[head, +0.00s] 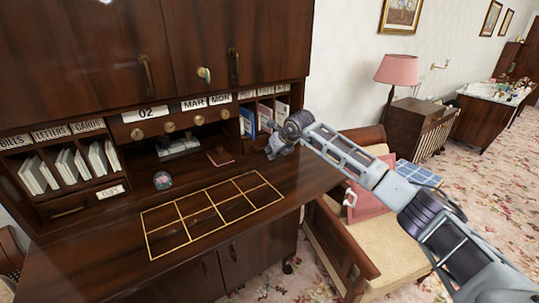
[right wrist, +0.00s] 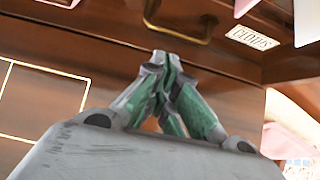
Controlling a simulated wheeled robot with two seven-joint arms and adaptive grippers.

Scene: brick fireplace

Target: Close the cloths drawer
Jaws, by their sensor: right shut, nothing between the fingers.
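The cloths drawer (right wrist: 222,52) is a dark wooden front with a white label reading CLOTHS and a brass handle (right wrist: 180,18), at the top of the right wrist view. In the head view it lies under the right-hand pigeonholes, mostly hidden behind my right gripper. My right gripper (right wrist: 162,62) is shut and empty, with its fingertips close to the drawer front just below the handle. I cannot tell whether they touch it, nor how far the drawer stands out. In the head view the right gripper (head: 277,152) is at the right end of the desk. My left gripper is not in view.
The desk top (head: 95,255) carries a gold-lined grid (head: 212,212), a small glass globe (head: 162,180) and a reddish booklet (head: 221,157). Pigeonholes with books and envelopes stand behind. A cushioned wooden chair (head: 405,235) stands close on the right, below my arm.

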